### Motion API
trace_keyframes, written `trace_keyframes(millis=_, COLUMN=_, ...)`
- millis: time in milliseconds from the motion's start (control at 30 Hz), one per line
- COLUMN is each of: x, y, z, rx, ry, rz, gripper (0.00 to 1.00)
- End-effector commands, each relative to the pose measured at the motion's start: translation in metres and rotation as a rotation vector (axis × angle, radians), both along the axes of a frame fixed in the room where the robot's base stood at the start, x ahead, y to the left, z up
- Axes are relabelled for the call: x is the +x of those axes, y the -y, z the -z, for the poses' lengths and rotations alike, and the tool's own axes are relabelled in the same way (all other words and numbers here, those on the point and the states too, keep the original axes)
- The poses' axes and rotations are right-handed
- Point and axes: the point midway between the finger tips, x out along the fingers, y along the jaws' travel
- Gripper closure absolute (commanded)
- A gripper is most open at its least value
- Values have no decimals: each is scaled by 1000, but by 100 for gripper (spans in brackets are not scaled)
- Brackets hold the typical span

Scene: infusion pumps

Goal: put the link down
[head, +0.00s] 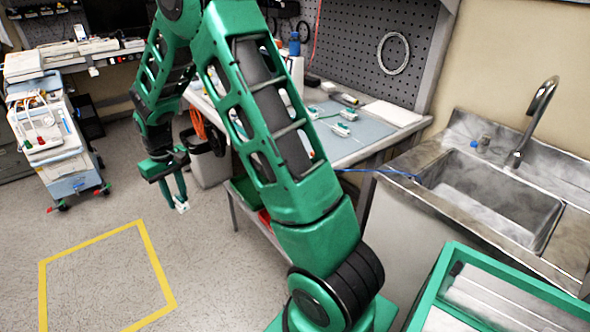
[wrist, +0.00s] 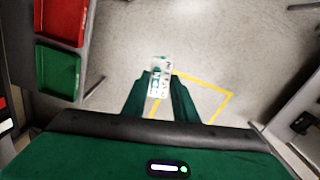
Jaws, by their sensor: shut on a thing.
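My gripper (head: 181,207) hangs over the open floor in front of the workbench, its fingers pointing down. It is shut on a small whitish link (head: 183,206). In the wrist view the link (wrist: 158,80) sits between the two green fingertips (wrist: 158,90) and shows white with small green and dark details. The link is clear of any surface, with floor behind it. Its far side is hidden from both views.
A yellow square (head: 107,275) is marked on the floor. A workbench with a pale blue mat (head: 362,130) holds several small devices. A grey bin (head: 207,165) stands beside the bench. A wheeled pump cart (head: 55,150) is at left, a steel sink (head: 490,200) at right.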

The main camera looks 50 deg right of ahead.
Motion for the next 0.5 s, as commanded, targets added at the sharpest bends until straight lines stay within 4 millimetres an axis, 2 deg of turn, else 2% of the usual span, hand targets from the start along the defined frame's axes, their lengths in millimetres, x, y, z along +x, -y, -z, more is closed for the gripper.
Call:
trace_keyframes(millis=167, x=-27, y=43, z=-54, rx=-10, ry=7, rz=43, gripper=96)
trace_keyframes(millis=300, x=-64, y=79, z=-101, rx=-14, ry=6, rz=83, gripper=96)
trace_keyframes(millis=500, x=-126, y=120, z=-160, rx=-14, ry=4, rz=144, gripper=96)
